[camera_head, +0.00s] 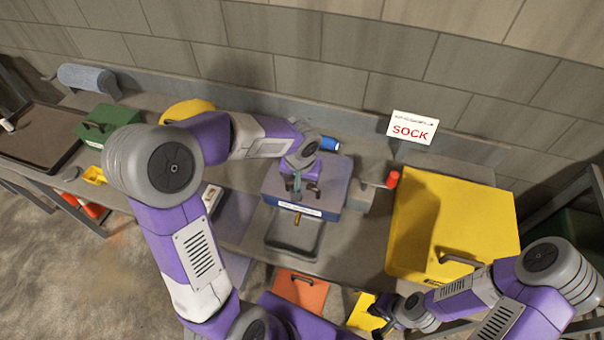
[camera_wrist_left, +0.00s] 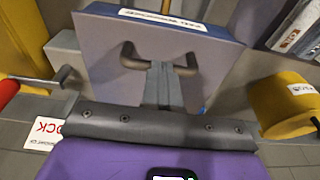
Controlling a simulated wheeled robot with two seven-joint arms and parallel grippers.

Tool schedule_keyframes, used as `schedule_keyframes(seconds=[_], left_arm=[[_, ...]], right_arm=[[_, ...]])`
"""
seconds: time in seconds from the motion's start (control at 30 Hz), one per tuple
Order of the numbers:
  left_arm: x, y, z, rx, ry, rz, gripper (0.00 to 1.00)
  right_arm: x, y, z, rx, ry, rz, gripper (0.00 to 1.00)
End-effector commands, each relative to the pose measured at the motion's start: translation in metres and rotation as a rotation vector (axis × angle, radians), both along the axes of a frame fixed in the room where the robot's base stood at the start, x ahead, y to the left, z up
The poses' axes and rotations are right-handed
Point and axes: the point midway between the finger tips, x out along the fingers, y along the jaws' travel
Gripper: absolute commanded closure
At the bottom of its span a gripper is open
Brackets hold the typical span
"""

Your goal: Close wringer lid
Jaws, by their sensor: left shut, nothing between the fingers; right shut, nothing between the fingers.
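The wringer (camera_head: 325,212) is a blue box with a grey-topped lid (camera_head: 334,172) and a crank with a red knob (camera_head: 393,179) on its right. The lid lies flat or nearly flat over the box; I cannot tell whether a gap remains. My left gripper (camera_head: 297,185) is shut and empty, pointing down at the lid by its dark handle. In the left wrist view, the lid (camera_wrist_left: 105,60) and its bar handle (camera_wrist_left: 130,62) show just beyond the fingers; contact is unclear. My right gripper (camera_head: 383,308) is shut and empty, low at the right, away from the wringer.
A tray (camera_head: 280,245) sits before the wringer under a brass spout (camera_head: 297,220). A blue can (camera_head: 329,144) lies behind the wringer. A green box (camera_head: 105,122) stands left. The wall closes the back.

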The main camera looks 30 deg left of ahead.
Motion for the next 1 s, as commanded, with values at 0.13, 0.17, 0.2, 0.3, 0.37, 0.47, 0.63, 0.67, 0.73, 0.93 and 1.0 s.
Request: schedule_keyframes(seconds=[0.13, 0.17, 0.2, 0.3, 0.37, 0.47, 0.63, 0.67, 0.73, 0.93, 1.0], left_arm=[[-0.005, -0.002, -0.005, -0.004, 0.02, -0.001, 1.0], [-0.005, -0.002, -0.006, -0.004, 0.02, -0.001, 1.0], [-0.005, -0.002, -0.006, -0.004, 0.021, -0.001, 1.0], [-0.006, -0.002, -0.004, -0.004, 0.022, -0.001, 1.0], [-0.006, -0.002, 0.001, -0.004, 0.021, -0.001, 1.0], [-0.007, -0.002, 0.016, -0.003, 0.016, -0.002, 1.0], [-0.008, -0.004, 0.053, -0.001, -0.002, -0.005, 1.0], [-0.009, -0.004, 0.059, -0.001, -0.002, -0.003, 1.0], [-0.013, -0.005, 0.075, -0.001, -0.003, -0.004, 1.0], [-0.021, -0.006, 0.115, -0.001, -0.002, -0.004, 1.0], [-0.023, -0.007, 0.124, -0.001, 0.0, -0.004, 1.0]], right_arm=[[0.0, 0.0, 0.0, 0.0, -0.001, 0.0, 1.0], [0.0, 0.0, 0.0, 0.0, -0.001, 0.0, 1.0], [0.0, 0.0, 0.0, 0.0, 0.0, 0.0, 1.0], [0.0, 0.0, 0.002, 0.0, 0.0, 0.0, 1.0], [0.0, 0.0, 0.005, 0.0, 0.0, 0.0, 1.0], [0.0, 0.0, 0.014, 0.0, 0.0, 0.0, 1.0], [0.0, 0.0, 0.031, 0.0, -0.001, 0.0, 1.0], [0.0, 0.0, 0.03, 0.0, -0.001, 0.001, 1.0], [0.0, 0.0, 0.031, 0.0, 0.0, 0.0, 1.0], [0.0, 0.0, 0.034, 0.0, 0.0, 0.0, 1.0], [0.0, 0.0, 0.035, 0.0, 0.0, 0.0, 1.0]])
